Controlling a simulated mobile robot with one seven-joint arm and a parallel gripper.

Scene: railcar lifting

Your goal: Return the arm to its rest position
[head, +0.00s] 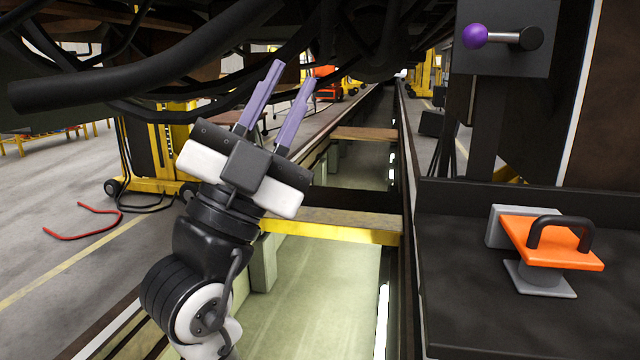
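My gripper (291,92) is raised at the left of centre in the head view, over the left side of the pit. Its two purple fingers stand apart with clear space between them and hold nothing. They point up and a little right, close under the dark hoses. My arm rises from the bottom edge, bent at a grey and white joint.
Black hoses (150,75) and dark underbody parts hang overhead. A yellow-edged beam (335,228) crosses the pit (310,300). At right are an orange plate with a black handle (550,243) on a dark bench (490,310) and a purple-knobbed lever (475,36). A yellow lifting jack (165,150) stands left.

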